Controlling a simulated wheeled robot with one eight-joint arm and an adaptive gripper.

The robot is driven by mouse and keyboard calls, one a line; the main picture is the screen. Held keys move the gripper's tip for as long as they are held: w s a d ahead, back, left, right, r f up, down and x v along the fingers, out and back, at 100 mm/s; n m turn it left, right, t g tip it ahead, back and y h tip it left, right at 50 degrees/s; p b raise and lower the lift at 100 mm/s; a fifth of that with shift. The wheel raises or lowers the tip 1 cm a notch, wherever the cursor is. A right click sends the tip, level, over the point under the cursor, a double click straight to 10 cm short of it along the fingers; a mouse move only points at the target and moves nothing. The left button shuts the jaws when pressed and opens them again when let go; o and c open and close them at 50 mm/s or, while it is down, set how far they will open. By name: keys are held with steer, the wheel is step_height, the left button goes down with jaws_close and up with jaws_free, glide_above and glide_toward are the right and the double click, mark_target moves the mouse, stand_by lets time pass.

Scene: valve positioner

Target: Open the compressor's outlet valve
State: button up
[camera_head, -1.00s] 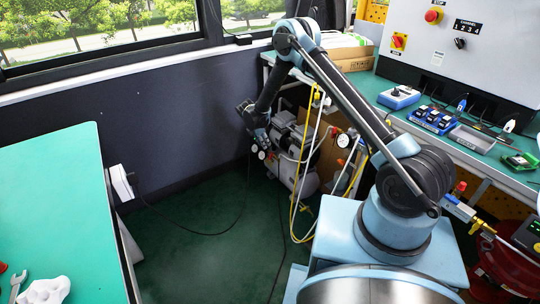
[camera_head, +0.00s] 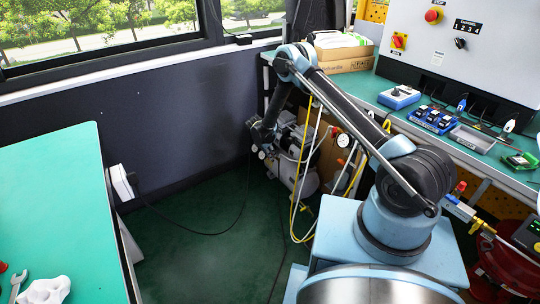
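The grey-white compressor (camera_head: 307,182) stands on the floor under the right-hand bench, with hoses and a round gauge around it. My gripper (camera_head: 259,143) is a small dark shape at the compressor's upper left side, at the end of my arm reaching down. It overlaps the compressor's left end in the picture, and I cannot tell whether it touches anything. Its fingers are too small and dark to show whether they are open or shut. The outlet valve cannot be made out; it may be hidden behind my gripper or too small.
Yellow and white hoses (camera_head: 294,205) hang in front of the compressor. A green bench (camera_head: 465,150) with a control panel (camera_head: 470,45) is at the right. A green table (camera_head: 60,190) is at the left. The floor (camera_head: 200,235) between them is mostly clear, apart from a dark cable.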

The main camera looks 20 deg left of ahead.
jaws_close()
steer(key=shift+s+d+f+m+t+y, duration=0.1)
steer(key=shift+s+d+m+t+y, duration=0.1)
steer(key=shift+m+t+y, duration=0.65)
steer(key=shift+s+d+m+t+y, duration=0.2)
steer(key=shift+m+t+y, duration=0.15)
steer(key=shift+m+t, duration=0.5)
steer(key=shift+m, duration=0.3)
jaws_free()
